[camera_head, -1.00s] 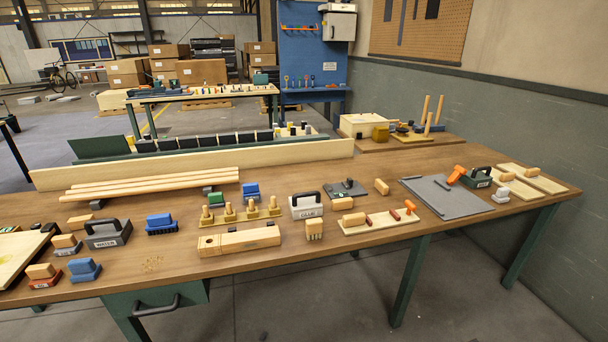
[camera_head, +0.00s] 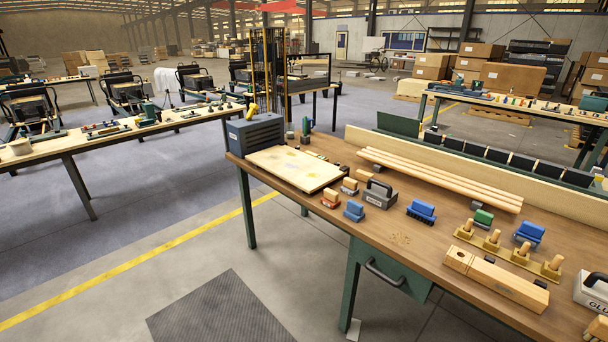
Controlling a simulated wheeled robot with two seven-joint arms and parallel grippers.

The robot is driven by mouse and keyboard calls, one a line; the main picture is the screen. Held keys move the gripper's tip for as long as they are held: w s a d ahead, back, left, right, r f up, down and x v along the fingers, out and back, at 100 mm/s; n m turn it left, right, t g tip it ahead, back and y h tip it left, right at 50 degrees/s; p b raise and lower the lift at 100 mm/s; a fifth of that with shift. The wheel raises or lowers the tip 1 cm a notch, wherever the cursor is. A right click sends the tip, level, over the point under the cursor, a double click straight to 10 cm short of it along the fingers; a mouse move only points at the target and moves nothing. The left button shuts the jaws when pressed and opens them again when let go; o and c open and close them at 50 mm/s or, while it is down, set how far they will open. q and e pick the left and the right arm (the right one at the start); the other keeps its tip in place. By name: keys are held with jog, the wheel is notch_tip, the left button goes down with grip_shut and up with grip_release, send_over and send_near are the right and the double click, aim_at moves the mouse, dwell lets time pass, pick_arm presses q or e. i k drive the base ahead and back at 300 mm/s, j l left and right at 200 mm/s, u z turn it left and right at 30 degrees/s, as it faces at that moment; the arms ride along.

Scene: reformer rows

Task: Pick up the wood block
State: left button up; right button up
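Several wooden pieces lie on the workbench (camera_head: 400,258), and I cannot tell which one is the wood block. A long pale wood piece (camera_head: 510,284) with a round hole near one end lies near the front edge at right. A small wood block (camera_head: 349,183) and another small wood block (camera_head: 331,194) sit on darker bases near the bench's left end. A further small wood piece (camera_head: 363,175) lies behind them. Neither of my grippers is in view.
Long wood strips (camera_head: 440,180) lie behind. The floor (camera_head: 120,225) at left is open, with a dark mat (camera_head: 217,310).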

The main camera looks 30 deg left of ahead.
aim_at(360, 175)
jog(key=u, duration=0.55)
jog(key=j+z, duration=0.1)
jog(key=z, duration=0.65)
jog(key=j+z, duration=0.45)
jog(key=k+j+z, duration=0.1)
jog(key=j+z, duration=0.3)
jog(key=j, duration=0.2)
jog(key=k+j+z, duration=0.15)
jog(key=j+z, duration=0.3)
jog(key=j, duration=0.1)
